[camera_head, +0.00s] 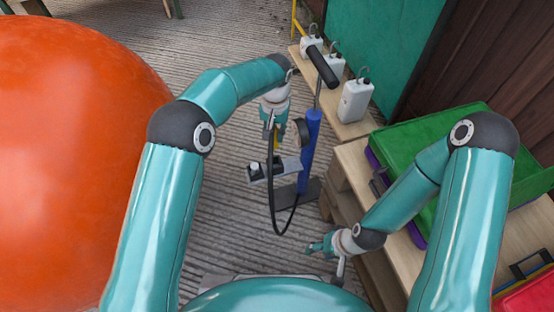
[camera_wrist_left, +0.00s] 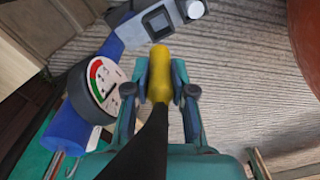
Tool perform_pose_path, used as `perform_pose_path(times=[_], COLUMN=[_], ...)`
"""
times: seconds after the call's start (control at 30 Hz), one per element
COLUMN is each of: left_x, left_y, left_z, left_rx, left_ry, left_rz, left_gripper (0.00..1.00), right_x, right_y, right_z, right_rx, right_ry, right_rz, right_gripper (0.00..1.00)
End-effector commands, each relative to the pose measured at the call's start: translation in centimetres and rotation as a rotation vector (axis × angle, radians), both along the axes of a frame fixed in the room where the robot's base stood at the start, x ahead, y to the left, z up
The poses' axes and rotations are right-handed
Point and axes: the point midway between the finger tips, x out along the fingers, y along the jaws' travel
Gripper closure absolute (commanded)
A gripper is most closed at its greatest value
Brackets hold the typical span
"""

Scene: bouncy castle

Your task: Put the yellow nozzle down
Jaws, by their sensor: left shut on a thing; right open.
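The yellow nozzle (camera_wrist_left: 159,72) is held between the fingers of my left gripper (camera_wrist_left: 161,90); it points away from the wrist, with the black hose (camera_wrist_left: 138,155) behind it. In the head view my left gripper (camera_head: 274,128) hangs beside the blue pump (camera_head: 311,140), and a bit of the yellow nozzle (camera_head: 276,142) shows below the fingers. The hose loops down (camera_head: 274,210) near the pump's foot. A grey block with a white knob (camera_head: 262,170) is just below the nozzle, apart from it in the wrist view. My right gripper (camera_head: 322,245) is empty and open, low beside the shelf.
The pump has a black handle (camera_head: 322,67) and a round gauge (camera_wrist_left: 102,82). White weights with hooks (camera_head: 354,100) stand on a wooden bench. A green-lidded box (camera_head: 440,135) sits on a shelf at right. A big orange ball (camera_head: 75,150) fills the left. Ribbed floor lies between.

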Motion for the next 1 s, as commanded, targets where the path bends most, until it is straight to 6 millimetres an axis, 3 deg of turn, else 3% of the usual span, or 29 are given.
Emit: perform_pose_path(times=[0.03, 0.2, 0.47, 0.77, 1.0], left_x=[0.0, 0.0, 0.0, 0.0, 0.1], left_y=[0.0, 0.0, 0.0, 0.0, -0.1], left_z=[-1.9, -5.0, -6.6, -11.3, -11.6], left_rx=[0.0, 0.0, 0.0, 0.0, -0.001], left_ry=[0.002, 0.001, -0.001, 0.0, -0.002], left_rz=[0.0, 0.001, 0.001, 0.0, 0.0], left_gripper=[1.0, 1.0, 1.0, 1.0, 1.0], right_x=[0.0, 0.0, 0.0, 0.0, 0.0], right_y=[0.0, 0.0, 0.0, 0.0, 0.0], right_z=[-0.9, -1.8, -2.3, -3.9, -3.9], right_rx=[0.0, 0.0, 0.0, 0.0, 0.0], right_ry=[0.0, 0.0, 0.0, 0.0, 0.0], right_rz=[0.0, 0.0, 0.0, 0.0, 0.0], right_gripper=[0.46, 0.46, 0.46, 0.46, 0.46])
